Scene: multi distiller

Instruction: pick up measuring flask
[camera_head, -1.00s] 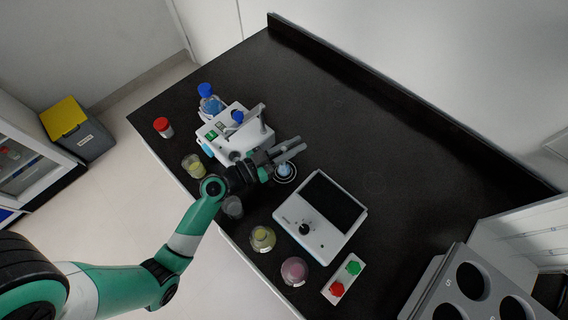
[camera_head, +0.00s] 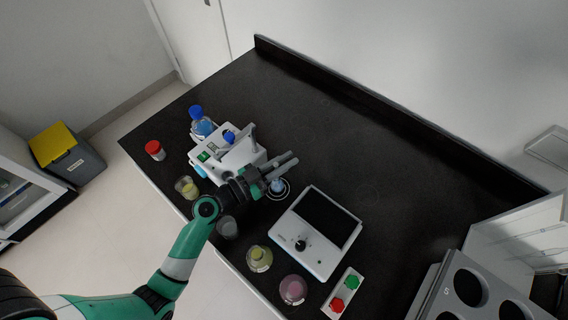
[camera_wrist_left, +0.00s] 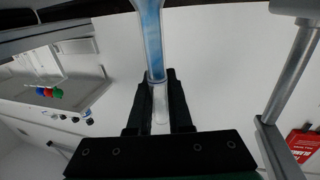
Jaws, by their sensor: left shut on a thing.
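The measuring flask (camera_head: 278,185), small with blue liquid, is at my left gripper (camera_head: 282,172), between the white device and the flat-topped instrument on the black bench. In the left wrist view the clear neck of the flask (camera_wrist_left: 152,45) with blue liquid runs between the two dark fingers of my left gripper (camera_wrist_left: 158,90). The gripper is shut on the neck. The fingers partly hide the flask in the head view, and I cannot tell whether its base touches the bench. My right gripper is not in view.
A white device (camera_head: 225,160) stands left of the gripper, with a blue-capped bottle (camera_head: 202,125) behind it. A flat-topped instrument (camera_head: 318,235) is to the right. Yellow (camera_head: 259,258) and pink (camera_head: 292,290) flasks stand near the front edge. The bench behind is clear.

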